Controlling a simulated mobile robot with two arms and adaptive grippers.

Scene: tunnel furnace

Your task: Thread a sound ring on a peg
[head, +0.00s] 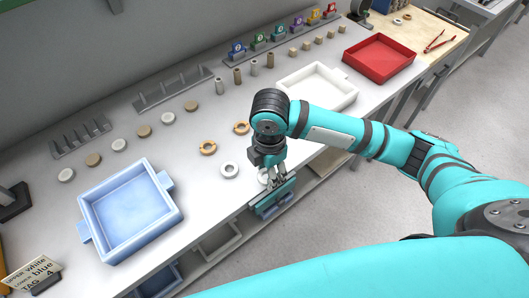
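My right gripper (277,182) points down at the front edge of the bench. A white ring (263,175) lies beside its fingers and is partly hidden by them; I cannot tell whether they touch it. Another white ring (229,169) lies flat to the left. Two tan rings, one nearer (208,147) and one farther (241,127), lie behind it; the nearer looks notched or split. Two grey racks with upright pegs, one at left (80,140) and one farther back (173,92), stand on the bench. My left gripper is not in view.
A blue tray (84,205) stands at left, a white tray (352,98) and a red tray (410,62) at right. Several discs, small cylinders and coloured tag holders stand in rows. A card (32,272) reads "upper white, lower blue, tag 4". Bare bench surrounds the rings.

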